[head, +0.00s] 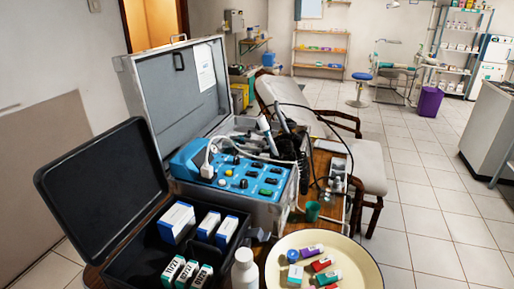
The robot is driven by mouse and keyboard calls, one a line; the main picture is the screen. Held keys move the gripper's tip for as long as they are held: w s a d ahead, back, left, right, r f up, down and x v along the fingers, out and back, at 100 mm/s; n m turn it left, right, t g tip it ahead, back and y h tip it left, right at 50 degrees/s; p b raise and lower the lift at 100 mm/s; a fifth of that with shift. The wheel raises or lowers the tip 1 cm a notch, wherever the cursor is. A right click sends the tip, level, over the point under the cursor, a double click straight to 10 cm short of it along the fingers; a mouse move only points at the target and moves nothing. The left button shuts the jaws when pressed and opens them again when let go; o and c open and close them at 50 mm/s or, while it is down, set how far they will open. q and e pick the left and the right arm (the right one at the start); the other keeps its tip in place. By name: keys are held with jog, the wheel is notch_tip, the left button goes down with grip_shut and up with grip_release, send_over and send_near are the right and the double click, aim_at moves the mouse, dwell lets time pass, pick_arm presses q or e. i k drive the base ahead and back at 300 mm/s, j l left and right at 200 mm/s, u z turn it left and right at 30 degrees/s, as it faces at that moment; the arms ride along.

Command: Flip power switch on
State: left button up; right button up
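The portable dental unit (285,213) is an open metal case on the table, its grey lid (180,90) raised behind it. Its blue control panel (228,181) faces up and carries several dark knobs or switches. One green switch (266,192) sits near the panel's front right corner. The frame is too small to tell which control is the power switch or its position. A white plug with a cord (207,170) is at the panel's left part. Neither of my grippers is in view.
An open black case (105,190) with white boxes (177,222) stands front left of the unit. A white bottle (245,270) and a cream tray (362,268) with small coloured items are in front. A green cup (312,211) stands at right. Tiled floor is clear farther right.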

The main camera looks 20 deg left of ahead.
aim_at(268, 192)
jog(key=k, duration=0.4)
jog(key=k+u, duration=0.1)
jog(key=u, duration=0.8)
jog(key=k+j+u, duration=0.1)
jog(key=u, duration=0.4)
jog(key=i+l+u, duration=0.1)
jog(key=l+u, duration=0.15)
jog(key=l, duration=0.65)
jog(key=l+u, duration=0.3)
jog(key=l, duration=0.6)
jog(key=k+l+u, duration=0.1)
jog(key=l+u, duration=0.15)
jog(key=l, duration=0.6)
jog(key=k+l, duration=0.1)
jog(key=l, duration=1.5)
jog(key=k, duration=0.05)
